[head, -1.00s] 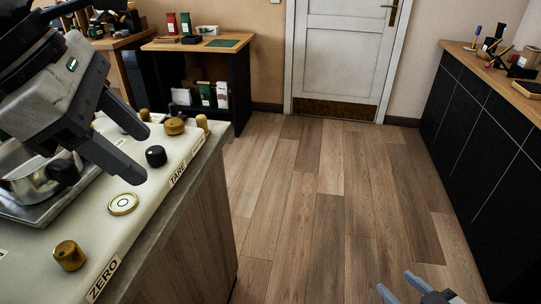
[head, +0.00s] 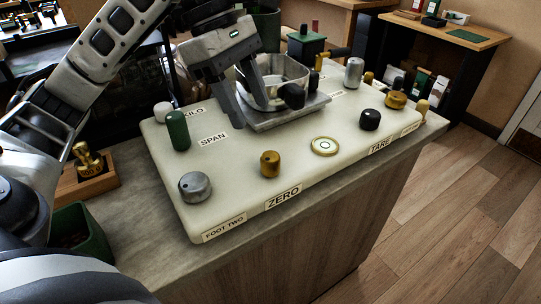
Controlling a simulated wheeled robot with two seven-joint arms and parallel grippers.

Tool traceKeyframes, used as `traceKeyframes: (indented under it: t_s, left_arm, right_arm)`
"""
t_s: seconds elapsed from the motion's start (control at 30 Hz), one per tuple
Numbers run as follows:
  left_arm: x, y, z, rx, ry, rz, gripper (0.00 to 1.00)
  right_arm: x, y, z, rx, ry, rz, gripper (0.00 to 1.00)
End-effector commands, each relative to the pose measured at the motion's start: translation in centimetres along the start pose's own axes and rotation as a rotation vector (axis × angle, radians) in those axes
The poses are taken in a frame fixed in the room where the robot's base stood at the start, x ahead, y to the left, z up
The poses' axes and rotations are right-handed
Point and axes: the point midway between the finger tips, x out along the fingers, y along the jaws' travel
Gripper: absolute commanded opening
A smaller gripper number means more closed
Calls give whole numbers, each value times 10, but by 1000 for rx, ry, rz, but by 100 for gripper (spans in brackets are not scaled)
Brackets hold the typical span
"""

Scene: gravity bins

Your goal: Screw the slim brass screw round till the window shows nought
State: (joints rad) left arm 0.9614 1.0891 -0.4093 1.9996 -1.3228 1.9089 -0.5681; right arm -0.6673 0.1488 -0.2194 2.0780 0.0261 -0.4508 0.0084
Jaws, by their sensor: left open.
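A small brass knob (head: 270,163) stands upright on the cream scale top behind the ZERO label (head: 283,197). A wider brass knob (head: 395,100) and a slim tan or brass peg (head: 421,107) stand at the far right end; I cannot tell for sure which one is the slim screw. A round brass-rimmed window (head: 324,146) lies right of the ZERO knob; it looks like a bubble level, and I read no number in it. My left gripper (head: 250,117) is open and empty above the scale, behind and left of the ZERO knob, in front of the metal pan.
The cream scale top (head: 230,165) also bears a green knob (head: 178,130), a grey knob (head: 195,186), a black knob (head: 370,120) and a tall silver cylinder (head: 354,73). A metal pan (head: 290,72) sits on its plate. A green box (head: 78,235) stands left.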

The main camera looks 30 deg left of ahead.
Motion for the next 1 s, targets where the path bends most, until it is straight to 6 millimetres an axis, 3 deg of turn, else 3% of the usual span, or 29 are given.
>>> traceKeyframes:
  t_s: [0.2, 0.43, 0.63, 0.93, 1.0]
  left_arm:
    - [50, -1, 0, 0, 2, -6, 52]
    - [88, -1, 0, 0, 0, -3, 52]
    - [103, 0, 0, 0, 0, -1, 52]
    - [105, 0, 0, 0, 0, 1, 52]
    - [104, 0, 0, 0, 0, 1, 33]
  right_arm:
    - [0, 0, 0, 2, 1, 0, 50]
    - [0, 0, 0, 2, 1, 0, 50]
    - [-1, 0, -1, 1, 0, 0, 50]
    - [-1, 0, 0, 1, 0, 1, 50]
    - [-1, 0, 0, 1, 0, 1, 50]
